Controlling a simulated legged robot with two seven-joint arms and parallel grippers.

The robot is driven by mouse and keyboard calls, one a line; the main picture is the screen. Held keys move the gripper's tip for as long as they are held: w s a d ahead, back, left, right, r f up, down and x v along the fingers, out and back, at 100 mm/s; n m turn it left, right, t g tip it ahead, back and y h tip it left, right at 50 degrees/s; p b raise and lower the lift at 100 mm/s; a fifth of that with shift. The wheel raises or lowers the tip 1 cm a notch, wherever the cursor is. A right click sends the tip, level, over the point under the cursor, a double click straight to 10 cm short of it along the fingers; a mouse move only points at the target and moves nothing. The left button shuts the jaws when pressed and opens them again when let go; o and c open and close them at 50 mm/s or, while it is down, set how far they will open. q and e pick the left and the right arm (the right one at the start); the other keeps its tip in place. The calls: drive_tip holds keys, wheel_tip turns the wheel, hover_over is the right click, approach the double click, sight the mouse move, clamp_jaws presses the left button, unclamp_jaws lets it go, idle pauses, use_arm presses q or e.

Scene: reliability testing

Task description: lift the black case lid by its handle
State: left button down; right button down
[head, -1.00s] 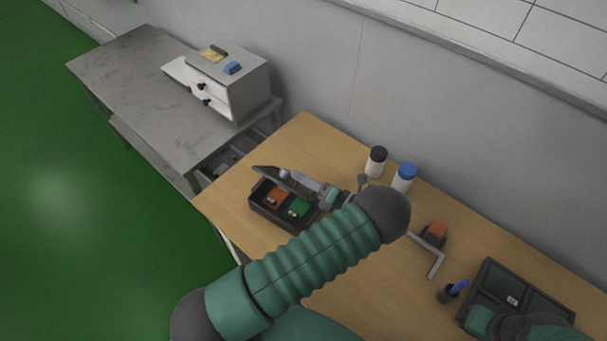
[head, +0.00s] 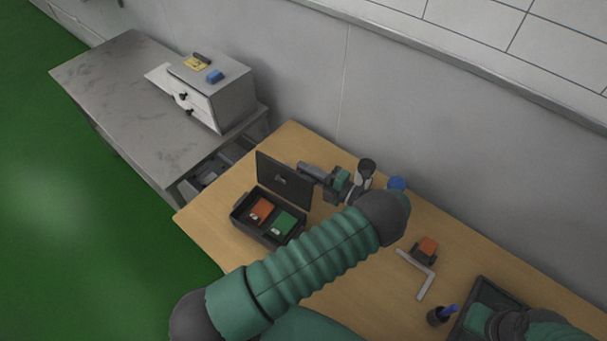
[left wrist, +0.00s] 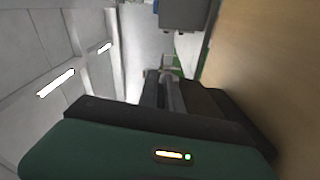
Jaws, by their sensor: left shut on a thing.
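The black case (head: 242,214) stands open on the wooden table, with an orange block (head: 261,209) and a green block (head: 283,223) inside. Its black lid (head: 280,180) is hinged up, close to upright. My left gripper (head: 303,170) is behind the lid's right part, shut on the lid's handle; the lid hides the grip itself. In the left wrist view the two fingers (left wrist: 162,88) are close together, and the handle is too small to make out clearly. My right gripper (head: 512,325) is at the lower right, with its fingers not clear.
A white bottle with a black cap (head: 366,168) and a blue-capped bottle (head: 396,184) stand near the left wrist. A wall runs behind.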

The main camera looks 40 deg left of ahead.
use_arm(q)
drive_tip(key=shift+w+f+b, duration=0.35)
drive_tip(key=shift+w+b, duration=0.05)
drive_tip(key=shift+w, duration=0.2)
drive_tip(key=c, duration=1.5)
unclamp_jaws()
